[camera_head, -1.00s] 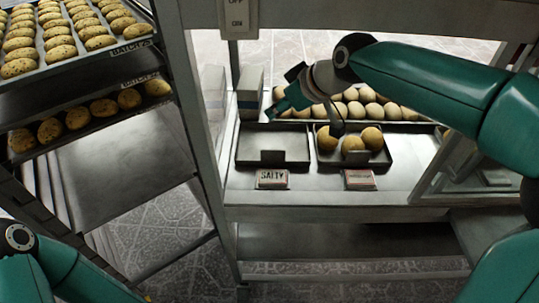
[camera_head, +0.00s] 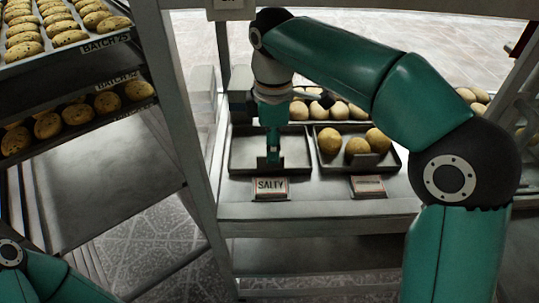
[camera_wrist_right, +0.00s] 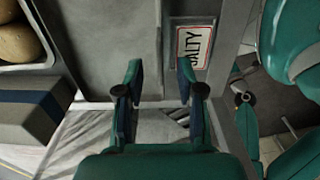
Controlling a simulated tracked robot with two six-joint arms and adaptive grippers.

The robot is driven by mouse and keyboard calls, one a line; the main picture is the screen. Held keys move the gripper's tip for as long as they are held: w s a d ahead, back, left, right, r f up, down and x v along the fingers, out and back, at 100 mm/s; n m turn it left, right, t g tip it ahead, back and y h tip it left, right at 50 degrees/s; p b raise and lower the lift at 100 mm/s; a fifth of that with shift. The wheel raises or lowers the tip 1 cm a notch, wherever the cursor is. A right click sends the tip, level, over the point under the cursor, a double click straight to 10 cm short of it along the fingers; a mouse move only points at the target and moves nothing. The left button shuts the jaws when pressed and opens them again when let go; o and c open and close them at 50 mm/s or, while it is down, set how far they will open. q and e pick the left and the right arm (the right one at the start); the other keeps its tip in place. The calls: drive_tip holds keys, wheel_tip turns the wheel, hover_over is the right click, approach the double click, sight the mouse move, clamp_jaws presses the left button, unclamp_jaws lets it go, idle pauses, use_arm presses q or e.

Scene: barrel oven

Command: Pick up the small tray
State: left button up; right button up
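Two small dark metal trays stand side by side on the shelf. The left small tray (camera_head: 296,152) looks empty and sits behind a sign reading SALTY (camera_head: 271,187). The right small tray (camera_head: 393,163) holds a few round buns (camera_head: 357,147). My right gripper (camera_head: 273,158) points down over the left tray, its fingertips near the front edge and hiding part of it. In the right wrist view its two fingers (camera_wrist_right: 160,88) are apart with nothing gripped between them. The tray (camera_wrist_right: 105,50) and SALTY sign (camera_wrist_right: 194,46) show beyond them. My left gripper is out of view.
A large tray of round buns (camera_head: 341,111) lies behind the small trays. A grey box (camera_head: 240,105) stands at the back left. A metal frame post (camera_head: 187,120) and a rack with trays of cookies (camera_head: 65,40) are on the left. A second sign (camera_head: 368,187) stands before the right tray.

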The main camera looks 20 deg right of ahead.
sight(273, 172)
wheel_tip(273, 172, down, 5)
drive_tip(key=b, duration=0.2)
drive_tip(key=shift+r+b, duration=0.1)
drive_tip(key=shift+b, duration=0.25)
clamp_jaws()
drive_tip(key=shift+r, duration=0.1)
